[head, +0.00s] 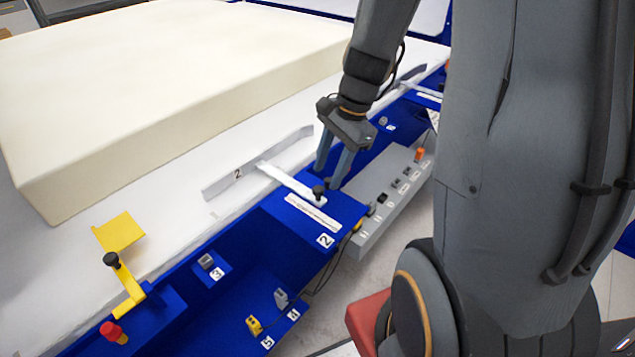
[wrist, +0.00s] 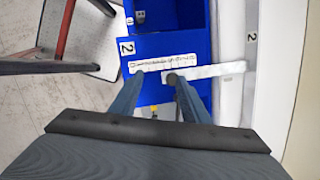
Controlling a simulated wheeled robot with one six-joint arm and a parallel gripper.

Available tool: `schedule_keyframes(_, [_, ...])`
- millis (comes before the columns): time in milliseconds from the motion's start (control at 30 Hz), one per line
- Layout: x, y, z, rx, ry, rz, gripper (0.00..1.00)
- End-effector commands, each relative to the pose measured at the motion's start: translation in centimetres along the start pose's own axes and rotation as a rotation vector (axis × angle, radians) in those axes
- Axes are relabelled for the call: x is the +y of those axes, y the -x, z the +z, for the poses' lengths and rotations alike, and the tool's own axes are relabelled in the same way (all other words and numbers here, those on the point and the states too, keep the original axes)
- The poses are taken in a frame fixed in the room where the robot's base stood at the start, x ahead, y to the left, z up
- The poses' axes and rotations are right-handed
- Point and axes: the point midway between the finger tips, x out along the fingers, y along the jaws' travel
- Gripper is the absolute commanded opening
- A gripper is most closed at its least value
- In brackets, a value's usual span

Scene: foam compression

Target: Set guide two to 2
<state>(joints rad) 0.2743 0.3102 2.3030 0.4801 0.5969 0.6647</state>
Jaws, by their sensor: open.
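Guide two is a grey plate marked 2 (head: 237,172) with a white slide bar (head: 290,182) reaching onto the blue frame. A dark knob (head: 318,192) stands on the bar's near end, beside a white printed scale (head: 313,213) and a "2" label (head: 325,240). The scale's digits are too small to read. My gripper (head: 329,181) is open, pointing down close to the knob. In the wrist view, the dark knob (wrist: 172,78) shows just inside the right fingertip of my gripper (wrist: 158,76). Whether they touch cannot be told.
A large cream foam block (head: 170,90) lies on the white bed behind. A yellow guide (head: 125,275) with a black knob and a red button (head: 113,332) are at lower left. A grey control strip (head: 380,205) with an orange switch runs right of the knob.

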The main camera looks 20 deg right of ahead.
Motion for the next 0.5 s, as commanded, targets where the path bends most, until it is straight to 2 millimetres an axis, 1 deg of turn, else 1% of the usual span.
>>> schedule_keyframes(33, [-0.7,-0.5,-1.4,-0.032,-0.148,-0.015,0.42])
schedule_keyframes(100, [-1.6,-0.9,-2.6,-0.072,-0.322,-0.034,0.42])
schedule_keyframes(200, [-2.5,-1.1,-3.7,-0.109,-0.474,-0.05,0.42])
schedule_keyframes(300, [-2.8,-1.5,-4.0,-0.124,-0.529,-0.056,0.42])
schedule_keyframes(367, [-2.9,-2.0,-3.9,-0.126,-0.533,-0.054,0.42])
schedule_keyframes(500, [-2.9,-4.0,-3.6,-0.124,-0.53,-0.051,0.42])
